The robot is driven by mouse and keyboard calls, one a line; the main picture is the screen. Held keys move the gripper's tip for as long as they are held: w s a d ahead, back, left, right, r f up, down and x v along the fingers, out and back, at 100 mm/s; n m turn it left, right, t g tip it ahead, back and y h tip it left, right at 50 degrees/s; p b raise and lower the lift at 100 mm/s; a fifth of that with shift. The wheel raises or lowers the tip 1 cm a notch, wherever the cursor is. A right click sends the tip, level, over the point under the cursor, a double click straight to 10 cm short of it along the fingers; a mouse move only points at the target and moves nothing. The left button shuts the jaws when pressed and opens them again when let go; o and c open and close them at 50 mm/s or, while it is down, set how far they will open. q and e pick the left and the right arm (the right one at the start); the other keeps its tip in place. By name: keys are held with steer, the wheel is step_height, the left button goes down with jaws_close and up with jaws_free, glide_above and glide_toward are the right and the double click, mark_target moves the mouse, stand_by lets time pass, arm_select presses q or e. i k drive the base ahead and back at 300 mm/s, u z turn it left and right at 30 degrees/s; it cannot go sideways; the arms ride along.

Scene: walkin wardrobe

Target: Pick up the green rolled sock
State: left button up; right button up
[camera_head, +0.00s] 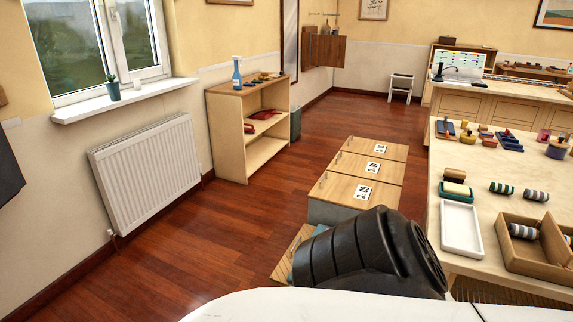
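A green rolled sock with pale stripes (502,188) lies on the light wooden table on the right. A grey and white striped roll (537,195) lies just to its right, a little apart. Another grey striped roll (522,231) is inside an open wooden box (515,263) at the table's near right. Neither of my grippers shows in the view. A black rounded part, seemingly of my own arm, fills the bottom middle and hides some of the floor.
Small blocks and pots stand farther back. Low wooden-topped boxes (368,166) stand left of the table. A shelf (226,128) and radiator (145,170) line the left wall; floor between is clear.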

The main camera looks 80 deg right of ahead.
mark_target(503, 189)
steer(key=i, duration=0.5)
steer(key=z, duration=3.1)
